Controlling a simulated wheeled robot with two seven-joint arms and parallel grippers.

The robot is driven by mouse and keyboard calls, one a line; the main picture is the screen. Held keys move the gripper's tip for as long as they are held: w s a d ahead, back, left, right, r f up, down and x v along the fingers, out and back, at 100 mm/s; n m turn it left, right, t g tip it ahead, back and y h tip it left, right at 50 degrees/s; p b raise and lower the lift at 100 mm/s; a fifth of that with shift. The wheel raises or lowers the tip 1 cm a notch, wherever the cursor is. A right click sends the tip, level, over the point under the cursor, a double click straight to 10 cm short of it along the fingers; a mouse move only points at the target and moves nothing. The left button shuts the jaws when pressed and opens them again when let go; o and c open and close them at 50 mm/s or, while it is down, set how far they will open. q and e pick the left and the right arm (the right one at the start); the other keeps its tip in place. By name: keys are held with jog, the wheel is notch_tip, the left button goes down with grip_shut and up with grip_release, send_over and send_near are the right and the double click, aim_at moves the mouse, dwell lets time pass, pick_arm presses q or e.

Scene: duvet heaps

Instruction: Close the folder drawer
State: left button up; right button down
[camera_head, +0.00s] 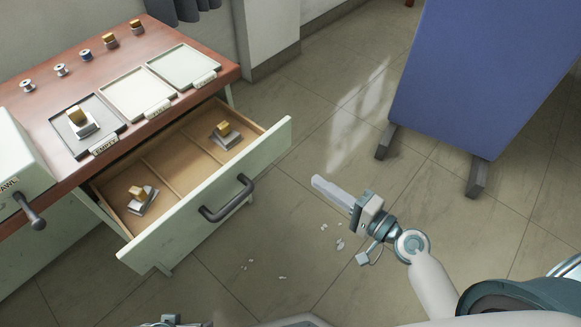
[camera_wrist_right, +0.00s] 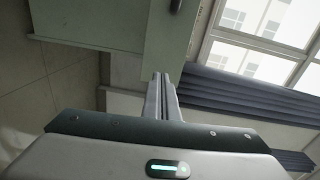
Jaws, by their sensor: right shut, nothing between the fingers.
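The folder drawer (camera_head: 212,196) is pulled out from under the red-brown desk top in the head view. Its pale green front has a dark bar handle (camera_head: 228,198). Inside are wooden compartments, with a small metal-and-wood piece (camera_head: 143,200) at the left and another (camera_head: 225,135) at the right. My right gripper (camera_head: 320,185) is shut and empty, to the right of the drawer front and apart from it. Its closed fingers also show in the right wrist view (camera_wrist_right: 161,85), near a pale green panel (camera_wrist_right: 95,22) that may be the drawer front. My left gripper is not seen.
The desk top (camera_head: 35,98) holds labelled trays (camera_head: 183,66), several spools and a grey-white box with a crank (camera_head: 15,165) at the left. A blue partition (camera_head: 478,75) stands on feet at the right. Small white scraps lie on the floor (camera_head: 300,245), which is otherwise clear.

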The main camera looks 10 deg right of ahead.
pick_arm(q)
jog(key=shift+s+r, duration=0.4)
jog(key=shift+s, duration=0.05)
pick_arm(e)
jog(key=shift+s+r+y, duration=0.15)
jog(key=shift+s+r, duration=0.05)
jog(key=shift+r, duration=0.3)
jog(key=shift+s+r+y, duration=0.15)
jog(key=shift+r, duration=0.35)
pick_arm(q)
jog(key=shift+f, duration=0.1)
pick_arm(e)
jog(key=shift+w, duration=0.1)
jog(key=p, duration=0.3)
send_near(270, 146)
jog(key=x, duration=0.5)
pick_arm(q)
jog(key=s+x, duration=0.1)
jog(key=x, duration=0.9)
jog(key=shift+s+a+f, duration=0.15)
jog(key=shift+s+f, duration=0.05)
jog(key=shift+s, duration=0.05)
pick_arm(e)
jog(key=shift+w+a, duration=0.4)
jog(key=shift+w, duration=0.2)
jog(key=shift+w+a, duration=0.1)
